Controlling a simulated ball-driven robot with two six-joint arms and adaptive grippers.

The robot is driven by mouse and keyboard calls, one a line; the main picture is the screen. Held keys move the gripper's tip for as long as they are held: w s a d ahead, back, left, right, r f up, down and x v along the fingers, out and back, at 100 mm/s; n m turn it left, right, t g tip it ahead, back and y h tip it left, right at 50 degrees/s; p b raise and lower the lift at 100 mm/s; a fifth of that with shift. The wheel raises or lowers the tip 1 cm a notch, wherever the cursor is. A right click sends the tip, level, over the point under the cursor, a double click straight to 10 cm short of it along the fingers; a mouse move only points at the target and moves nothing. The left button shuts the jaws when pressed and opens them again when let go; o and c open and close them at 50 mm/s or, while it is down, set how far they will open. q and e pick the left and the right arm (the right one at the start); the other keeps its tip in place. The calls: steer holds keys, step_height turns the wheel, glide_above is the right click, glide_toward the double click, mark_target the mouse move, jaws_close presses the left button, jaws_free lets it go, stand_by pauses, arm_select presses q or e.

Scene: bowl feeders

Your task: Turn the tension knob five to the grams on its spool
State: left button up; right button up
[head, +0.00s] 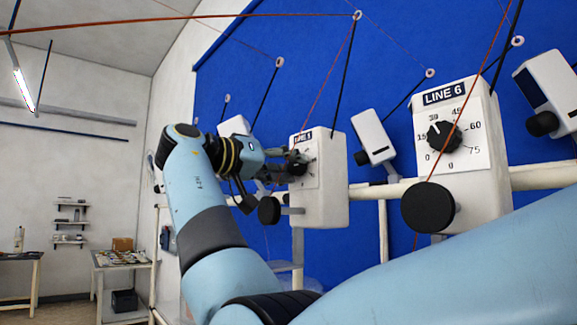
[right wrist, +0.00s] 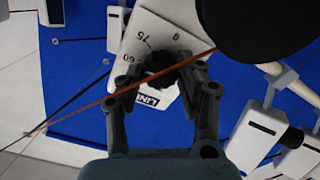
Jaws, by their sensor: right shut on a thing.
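The Line 5 tension box (head: 325,205) is white and stands on a rail at the middle of the head view, its label partly covered. My right gripper (head: 298,164) is at its dial and covers most of the knob. In the right wrist view, my right gripper (right wrist: 158,82) is shut on the black tension knob (right wrist: 160,72), one finger on each side. The dial face (right wrist: 150,35) shows upside down with 60 and 75 readable; the knob's pointer cannot be made out. No spool gram figure is readable. My left gripper is not in view.
The Line 6 box (head: 483,160) stands to the right, its knob (head: 443,136) pointing near 30. A black disc (head: 268,210) juts out below the Line 5 dial. An orange thread (right wrist: 80,120) crosses the right wrist view by the fingers. A blue panel (head: 300,95) stands behind.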

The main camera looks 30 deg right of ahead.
steer(key=n, duration=0.2)
steer(key=shift+r+n+p, duration=0.15)
steer(key=shift+n+p, duration=0.2)
steer(key=shift+n, duration=0.05)
steer(key=n+p, duration=0.1)
steer(key=n, duration=0.2)
steer(key=shift+n+p, duration=0.3)
steer(key=n+p, duration=0.2)
steer(key=n, duration=0.2)
steer(key=shift+r+n+p, duration=0.1)
steer(key=shift+n+p, duration=0.2)
steer(key=shift+p, duration=0.05)
steer(key=n+p, duration=0.1)
steer(key=n, duration=0.2)
steer(key=shift+n, duration=0.3)
steer(key=n, duration=0.4)
steer(key=shift+n, duration=0.3)
steer(key=n, duration=0.4)
steer(key=shift+f, duration=0.2)
steer(key=n, duration=0.5)
steer(key=shift+f+n, duration=0.15)
steer(key=shift+n, duration=1.75)
